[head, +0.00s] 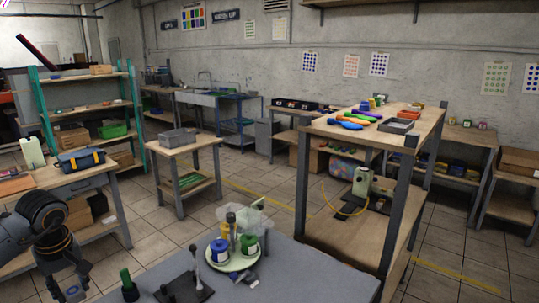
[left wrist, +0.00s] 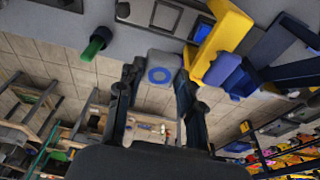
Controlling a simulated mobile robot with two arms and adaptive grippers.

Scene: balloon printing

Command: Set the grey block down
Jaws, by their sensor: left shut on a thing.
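The grey block (left wrist: 163,70) has a blue ring on its face and sits between the two fingers of my left gripper (left wrist: 157,88) in the left wrist view. My left gripper (head: 72,288) is shut on it. In the head view this gripper is low at the left, beside the left end of the grey worktop (head: 320,275), and the block is small and hard to make out there. The left wrist view shows the block apart from the green-handled thing near it. My right gripper is in neither view.
A green-handled thing (head: 129,284) and a black stand (head: 185,291) are on the worktop. A round pale tray (head: 234,264) with blue, green and yellow pots stands farther right. The worktop's right part is clear. A yellow frame (left wrist: 222,40) is close by in the left wrist view.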

